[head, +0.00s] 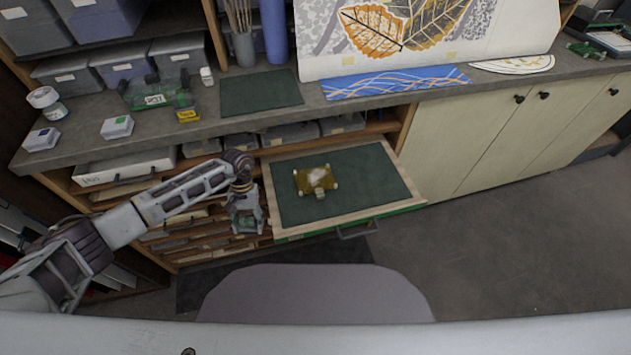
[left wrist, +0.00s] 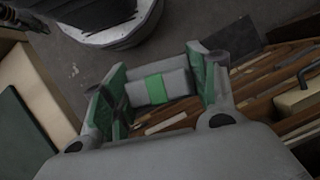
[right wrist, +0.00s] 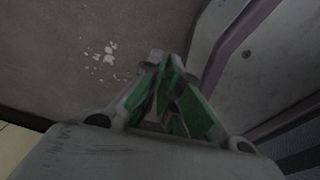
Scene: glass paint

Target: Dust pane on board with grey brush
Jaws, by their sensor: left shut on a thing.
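An amber pane (head: 312,178) with pale corner pieces and a whitish patch lies on the dark green board (head: 370,188) of the pulled-out drawer. My left gripper (head: 248,222) is just left of this board, apart from the pane. In the left wrist view, my left gripper (left wrist: 160,88) is shut on a grey piece with a green band, which looks like the grey brush (left wrist: 176,84). Its bristles cannot be made out. My right gripper (right wrist: 170,85) shows only in the right wrist view, with its fingers together and nothing visible between them.
The drawer's handle (head: 357,230) faces the floor side. Open floor (head: 520,230) lies to the right. Shelves with trays are left of and behind the drawer.

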